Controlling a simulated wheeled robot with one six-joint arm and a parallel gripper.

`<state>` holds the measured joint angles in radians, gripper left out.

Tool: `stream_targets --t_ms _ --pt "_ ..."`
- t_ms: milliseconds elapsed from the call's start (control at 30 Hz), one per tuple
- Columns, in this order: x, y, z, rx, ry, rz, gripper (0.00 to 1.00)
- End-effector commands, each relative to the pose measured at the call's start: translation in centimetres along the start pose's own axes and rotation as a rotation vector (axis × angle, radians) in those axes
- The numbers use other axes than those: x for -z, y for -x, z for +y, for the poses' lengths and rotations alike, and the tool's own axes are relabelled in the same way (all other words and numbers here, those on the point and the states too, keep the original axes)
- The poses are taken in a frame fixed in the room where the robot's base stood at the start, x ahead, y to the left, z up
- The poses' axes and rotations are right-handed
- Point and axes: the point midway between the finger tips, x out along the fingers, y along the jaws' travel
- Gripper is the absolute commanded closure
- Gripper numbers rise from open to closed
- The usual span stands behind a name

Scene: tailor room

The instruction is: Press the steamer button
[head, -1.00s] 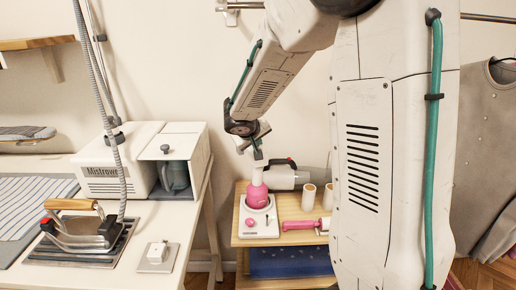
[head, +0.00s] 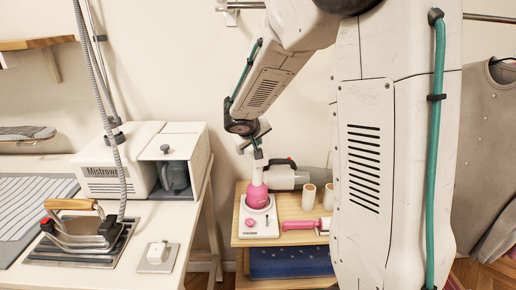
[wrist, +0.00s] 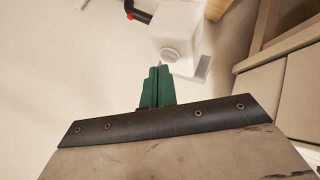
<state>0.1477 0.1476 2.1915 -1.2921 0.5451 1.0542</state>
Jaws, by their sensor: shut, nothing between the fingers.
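A white steamer-like appliance (head: 286,178) with a black handle lies at the back of the small wooden table in the head view. A small red button (head: 292,161) shows at the handle's end. In the wrist view what looks like the same white body (wrist: 178,38) is just beyond my fingertips, with the red button (wrist: 130,16) up and left of them. My gripper (wrist: 158,72) has green fingers, shut and empty. In the head view my gripper (head: 258,158) is above the pink bulb and left of the red button. Contact cannot be told.
A pink bulb (head: 257,196) stands on a white base (head: 256,226). A pink-handled tool (head: 298,225) and two pale spools (head: 309,197) are to its right. At left, a white table holds an iron (head: 78,230), a white switch box (head: 158,253) and a labelled boiler (head: 120,162).

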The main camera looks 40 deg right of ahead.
Motion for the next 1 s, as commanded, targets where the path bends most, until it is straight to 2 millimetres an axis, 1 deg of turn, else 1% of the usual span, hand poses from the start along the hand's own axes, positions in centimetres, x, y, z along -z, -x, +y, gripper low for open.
stream_targets --t_ms 100,367,467,1000 --pt "0.3 0.4 0.3 0.0 -0.002 0.001 1.0" --pt "0.3 0.4 0.3 0.0 -0.001 0.0 1.0" --pt "0.6 0.7 0.5 -0.001 -0.002 0.002 1.0" --pt "3.1 4.3 3.1 0.0 -0.002 0.001 1.0"
